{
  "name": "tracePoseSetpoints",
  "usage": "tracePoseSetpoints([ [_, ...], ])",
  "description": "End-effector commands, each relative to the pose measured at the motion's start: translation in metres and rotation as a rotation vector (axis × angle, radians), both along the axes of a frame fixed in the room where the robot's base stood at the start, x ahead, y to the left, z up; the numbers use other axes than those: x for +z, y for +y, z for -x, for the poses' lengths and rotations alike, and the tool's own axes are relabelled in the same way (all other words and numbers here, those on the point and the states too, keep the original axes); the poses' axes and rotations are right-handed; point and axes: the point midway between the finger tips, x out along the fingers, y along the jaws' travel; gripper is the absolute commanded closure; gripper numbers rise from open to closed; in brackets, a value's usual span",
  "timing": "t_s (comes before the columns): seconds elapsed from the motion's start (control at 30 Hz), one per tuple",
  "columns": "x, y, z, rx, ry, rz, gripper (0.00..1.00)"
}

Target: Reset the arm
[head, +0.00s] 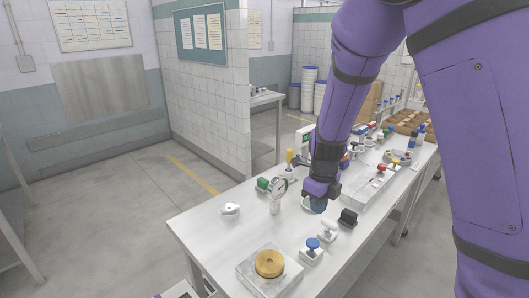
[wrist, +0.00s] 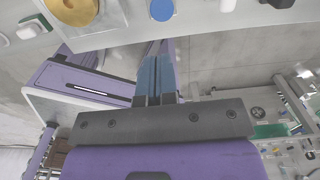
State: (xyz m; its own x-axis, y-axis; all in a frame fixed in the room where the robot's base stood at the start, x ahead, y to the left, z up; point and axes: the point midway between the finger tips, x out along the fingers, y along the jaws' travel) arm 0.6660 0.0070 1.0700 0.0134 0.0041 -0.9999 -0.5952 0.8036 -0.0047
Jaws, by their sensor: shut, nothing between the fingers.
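My purple arm reaches down from the top right of the head view to the white table. My gripper (head: 318,207) is low over the middle of the table, close to small items there; part of it blends with them, and I cannot tell if it touches any. In the wrist view my gripper's blue-grey fingers (wrist: 155,62) are together with nothing held between them.
Near my gripper are a gauge (head: 278,187), a black item (head: 348,217) and a blue-knobbed piece (head: 312,247). A brass disc (head: 269,263) lies on a clear block. The table's front-left corner (head: 200,240) is mostly bare.

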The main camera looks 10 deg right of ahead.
Motion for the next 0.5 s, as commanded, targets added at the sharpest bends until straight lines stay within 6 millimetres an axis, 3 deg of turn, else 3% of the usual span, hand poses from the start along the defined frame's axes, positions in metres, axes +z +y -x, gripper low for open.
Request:
tracePoseSetpoints([
  [0.17,0.026,-0.005,0.01,0.176,-0.019,-0.055,1.0],
  [0.5,0.109,-0.024,0.054,0.809,-0.162,-0.126,1.0],
])
